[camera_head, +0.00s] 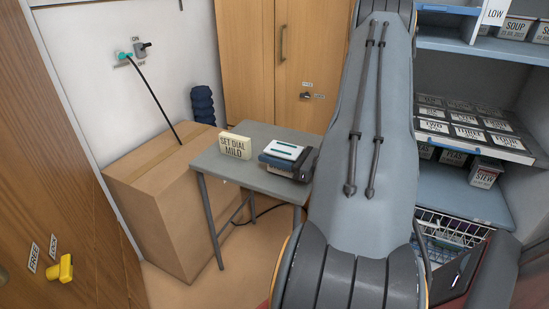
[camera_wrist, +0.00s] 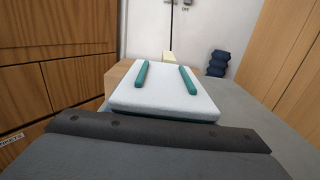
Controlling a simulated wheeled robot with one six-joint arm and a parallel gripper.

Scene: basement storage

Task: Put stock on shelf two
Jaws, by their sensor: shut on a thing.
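My gripper (camera_head: 284,152) is over the small grey table, at the table's right end, partly beside my large arm link. A white block with two teal strips shows there, and in the wrist view it lies straight ahead (camera_wrist: 163,88); I cannot tell how much of it is my gripper. A flat blue-grey thing (camera_head: 277,162) is just under it. The jaws are shut, but what is between them is not clear. The shelf unit is at right, with labelled tins on a middle shelf (camera_head: 470,195) and more at the top (camera_head: 515,27).
The grey table (camera_head: 262,134) bears a cream sign (camera_head: 235,146) reading "SET DIAL MILD". A cardboard box (camera_head: 150,200) stands left of it. A navy stacked thing (camera_head: 203,105) stands behind. A tray of labelled tins (camera_head: 515,152) and a wire basket (camera_head: 450,228) are on the shelves.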

